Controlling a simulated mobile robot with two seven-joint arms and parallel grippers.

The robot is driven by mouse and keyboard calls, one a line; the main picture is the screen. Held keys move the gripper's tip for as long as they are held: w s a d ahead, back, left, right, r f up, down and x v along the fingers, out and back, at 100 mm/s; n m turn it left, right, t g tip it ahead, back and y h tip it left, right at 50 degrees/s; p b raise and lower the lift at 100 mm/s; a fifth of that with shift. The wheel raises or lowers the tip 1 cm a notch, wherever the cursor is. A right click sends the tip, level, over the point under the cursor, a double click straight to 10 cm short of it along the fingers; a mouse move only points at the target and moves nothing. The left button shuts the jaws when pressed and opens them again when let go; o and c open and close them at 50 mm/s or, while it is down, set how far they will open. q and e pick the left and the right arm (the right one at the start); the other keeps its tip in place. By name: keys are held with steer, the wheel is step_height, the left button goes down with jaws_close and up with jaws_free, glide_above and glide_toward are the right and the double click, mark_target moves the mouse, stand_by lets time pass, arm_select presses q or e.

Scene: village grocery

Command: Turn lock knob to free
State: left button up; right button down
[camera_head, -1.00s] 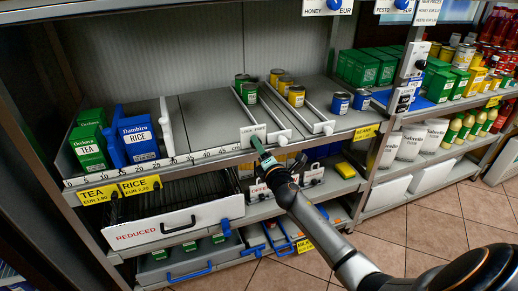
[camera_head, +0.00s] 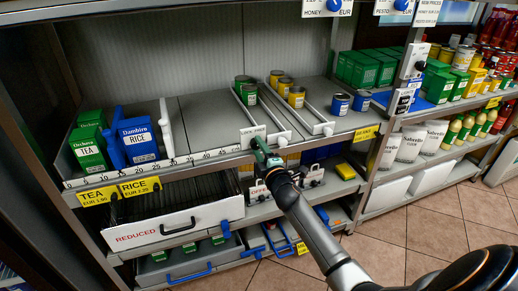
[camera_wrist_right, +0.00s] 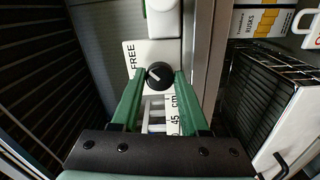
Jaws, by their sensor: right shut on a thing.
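The lock knob (camera_wrist_right: 160,76) is small, round and black with a slanted white mark. It sits at the shelf's front edge, beside a white plate (camera_wrist_right: 150,52) on which FREE is readable; the rest of the plate is partly hidden. My right gripper (camera_wrist_right: 162,80) has its two green fingers on either side of the knob and is shut on it. In the head view the right gripper (camera_head: 262,150) reaches the shelf edge just below the LOCK FREE label (camera_head: 253,133) and hides the knob there. My left gripper is not in view.
White-railed divider lanes with green cans (camera_head: 245,90) and yellow cans (camera_head: 292,92) lie behind the label. Tea boxes (camera_head: 90,143) and rice boxes (camera_head: 138,140) stand at left. The REDUCED drawer (camera_head: 165,228) is below left. The shelf between is bare.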

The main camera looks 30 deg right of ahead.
stand_by(0.4)
steer(key=shift+c, duration=2)
jaws_free()
steer(key=p+v, duration=0.1)
steer(key=v, duration=1.1)
steer(key=shift+s, duration=0.3)
steer(key=shift+f, duration=0.1)
